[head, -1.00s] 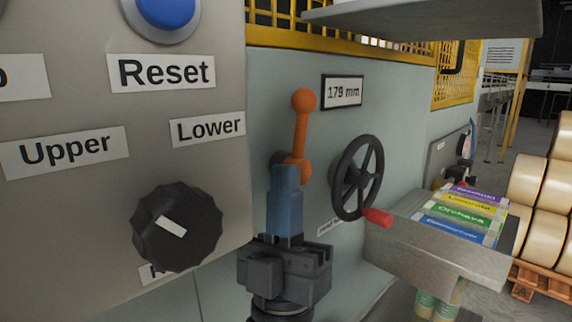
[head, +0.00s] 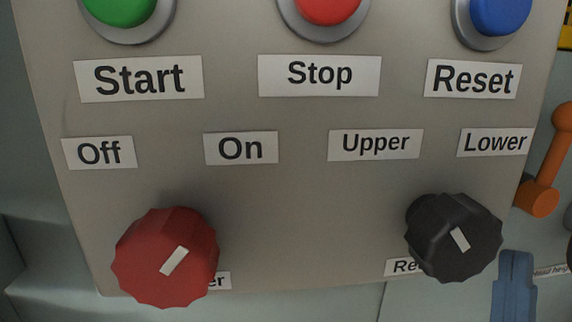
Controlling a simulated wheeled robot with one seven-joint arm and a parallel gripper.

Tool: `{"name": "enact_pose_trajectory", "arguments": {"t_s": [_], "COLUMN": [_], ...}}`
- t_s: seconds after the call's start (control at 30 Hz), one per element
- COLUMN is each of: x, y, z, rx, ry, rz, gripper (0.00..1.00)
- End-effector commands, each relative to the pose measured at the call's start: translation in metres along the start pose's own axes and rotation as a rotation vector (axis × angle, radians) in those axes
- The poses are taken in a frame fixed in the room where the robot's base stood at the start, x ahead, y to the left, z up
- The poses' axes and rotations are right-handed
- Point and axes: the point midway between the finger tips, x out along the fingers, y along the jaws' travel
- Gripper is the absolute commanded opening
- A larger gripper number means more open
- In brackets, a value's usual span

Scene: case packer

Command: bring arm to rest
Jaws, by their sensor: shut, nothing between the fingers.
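My gripper (head: 515,262) shows at the lower right edge of the head view, its blue fingers shut with nothing between them. It appears below and a little left of the orange lever (head: 545,175), with a gap between them in the picture. Its base and the rest of my arm are cut off by the frame.
A grey control panel (head: 300,215) fills most of the view. It has green (head: 120,8), red (head: 328,8) and blue (head: 500,14) buttons. Below are a red knob (head: 150,240) and a black knob (head: 440,225), its white mark slanting to upper left.

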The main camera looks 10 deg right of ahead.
Motion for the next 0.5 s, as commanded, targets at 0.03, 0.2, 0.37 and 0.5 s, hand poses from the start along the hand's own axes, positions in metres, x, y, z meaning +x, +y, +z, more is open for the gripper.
{"name": "enact_pose_trajectory", "arguments": {"t_s": [0.03,0.2,0.37,0.5], "x": [-0.014,-0.061,-0.105,-0.143], "y": [0.003,0.01,0.023,0.042], "z": [-0.001,-0.003,-0.006,-0.013], "rx": [0.044,0.208,0.358,0.48], "ry": [-0.027,-0.138,-0.29,-0.456], "rz": [-0.073,-0.287,-0.467,-0.6], "gripper": [0.0,0.0,0.0,0.0]}}
